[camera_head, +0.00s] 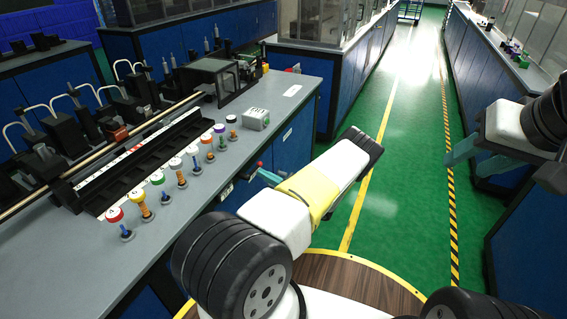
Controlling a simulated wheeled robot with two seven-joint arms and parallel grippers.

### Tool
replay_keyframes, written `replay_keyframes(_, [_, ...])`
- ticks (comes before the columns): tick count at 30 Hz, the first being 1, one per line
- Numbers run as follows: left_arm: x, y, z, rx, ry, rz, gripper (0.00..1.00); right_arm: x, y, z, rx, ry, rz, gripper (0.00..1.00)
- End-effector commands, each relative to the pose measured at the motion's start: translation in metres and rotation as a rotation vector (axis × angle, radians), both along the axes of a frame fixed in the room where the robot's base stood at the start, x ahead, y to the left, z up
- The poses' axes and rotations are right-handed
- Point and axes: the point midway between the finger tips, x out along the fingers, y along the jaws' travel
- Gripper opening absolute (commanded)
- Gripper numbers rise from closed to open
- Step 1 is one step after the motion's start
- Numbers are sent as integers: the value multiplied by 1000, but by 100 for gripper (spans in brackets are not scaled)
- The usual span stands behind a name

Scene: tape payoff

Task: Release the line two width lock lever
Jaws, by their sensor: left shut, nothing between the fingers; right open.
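A small lever with a red knob (259,164) sticks out at the front edge of the left workbench. It looks like the width lock lever, but I cannot read any line number on it. My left gripper (262,175) is shut and empty, its teal fingertips close beside the lever just below the red knob. I cannot tell whether they touch it. My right gripper (452,152) is open and empty at the right, over the aisle and far from the lever.
The grey workbench (285,120) carries a row of coloured spools on pegs (182,180), a black rail fixture (130,165) and a small white box (256,119). Another blue bench (530,215) stands at the right. The green aisle floor (400,120) between is clear.

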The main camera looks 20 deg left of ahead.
Motion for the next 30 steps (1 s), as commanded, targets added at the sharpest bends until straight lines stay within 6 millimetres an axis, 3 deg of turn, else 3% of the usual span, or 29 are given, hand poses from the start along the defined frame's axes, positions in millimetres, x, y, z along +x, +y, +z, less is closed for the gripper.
replay_keyframes(30, [3, -1, 8, -10, -130, 0, 0, 0, 0, 0, 0, 0, 0, 43])
